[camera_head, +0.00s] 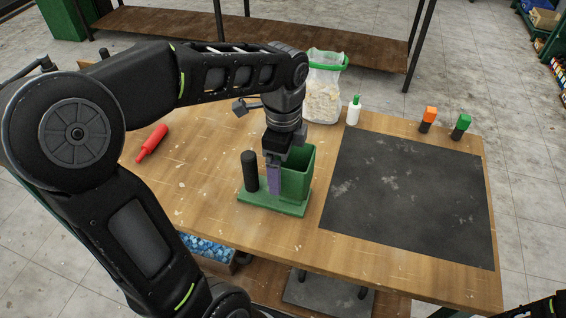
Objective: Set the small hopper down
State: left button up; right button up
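The small hopper (298,180) is a green open-topped box on a flat green base with an upright black post at its left. It appears upright on the wooden table (200,185), left of the dark mat; I cannot tell whether its base touches the tabletop. My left gripper (274,182) points down at the box's left side, between the box and the post, with a greyish-purple finger in front of the green wall. The finger gap is hidden, so a grip on the wall cannot be made out. My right gripper is not in view; only a dark bit of arm shows at the lower right corner.
A dark mat (410,200) covers the table's right part. Behind stand a clear bag with green top (322,90), a white bottle (353,110), an orange-topped piece (428,118) and a green-topped piece (460,126). A red tool (151,143) lies at left.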

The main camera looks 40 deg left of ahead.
pick_arm(q)
jog(key=shift+o, duration=0.4)
jog(key=shift+r, duration=0.1)
jog(key=shift+r, duration=0.2)
notch_tip(320, 180, up, 9)
jog(key=shift+r+p, duration=0.1)
jog(key=shift+p, duration=0.25)
jog(key=shift+r+p, duration=0.85)
jog(key=shift+p, duration=0.1)
jog(key=shift+r+p, duration=0.5)
jog(key=shift+f, duration=0.1)
